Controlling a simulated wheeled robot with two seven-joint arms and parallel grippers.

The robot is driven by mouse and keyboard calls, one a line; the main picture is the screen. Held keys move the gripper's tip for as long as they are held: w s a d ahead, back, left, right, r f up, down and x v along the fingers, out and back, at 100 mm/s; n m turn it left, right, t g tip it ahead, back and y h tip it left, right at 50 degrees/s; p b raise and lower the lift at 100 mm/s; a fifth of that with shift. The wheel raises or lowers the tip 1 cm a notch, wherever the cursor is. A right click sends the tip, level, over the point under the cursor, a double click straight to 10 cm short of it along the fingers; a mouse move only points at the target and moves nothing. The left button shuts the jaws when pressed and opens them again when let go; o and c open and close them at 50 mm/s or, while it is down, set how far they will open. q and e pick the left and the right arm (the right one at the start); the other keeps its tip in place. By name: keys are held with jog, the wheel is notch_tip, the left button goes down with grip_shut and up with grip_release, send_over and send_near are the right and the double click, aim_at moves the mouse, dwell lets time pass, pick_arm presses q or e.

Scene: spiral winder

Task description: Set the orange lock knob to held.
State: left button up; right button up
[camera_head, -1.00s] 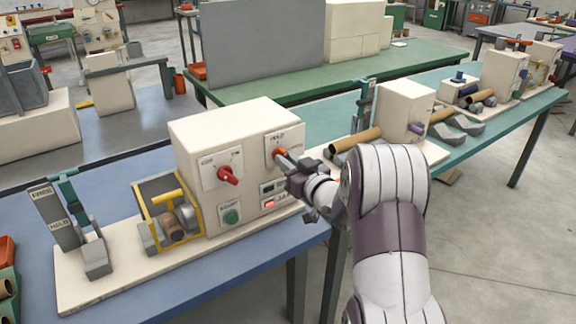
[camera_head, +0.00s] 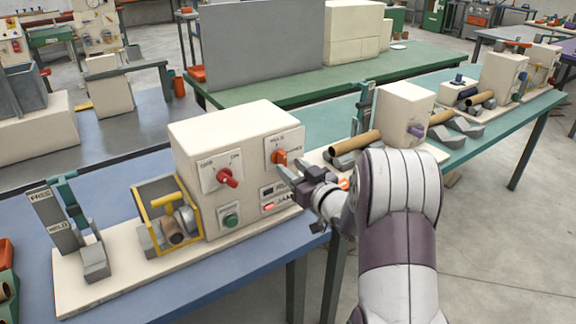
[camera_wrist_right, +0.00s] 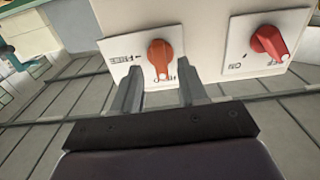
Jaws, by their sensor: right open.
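The orange lock knob (camera_head: 279,158) sits on a white plate on the right part of the cream machine's front. In the right wrist view the orange knob (camera_wrist_right: 160,58) appears upside down, its bar close to vertical, with its lower end toward the label that seems to read HELD. The FREE label is to its left there. My right gripper (camera_head: 293,171) is open and empty, just in front of the knob and slightly below it. In the right wrist view its fingers (camera_wrist_right: 159,86) stand either side of the knob's line, apparently short of it. My left gripper is not in view.
A red knob (camera_head: 228,178) is on the plate to the left, with a green button (camera_head: 231,219) below. A yellow-framed guard (camera_head: 166,203) and a lever stand (camera_head: 70,220) are further left.

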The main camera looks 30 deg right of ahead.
jog(key=s, duration=1)
jog(key=shift+d, duration=0.4)
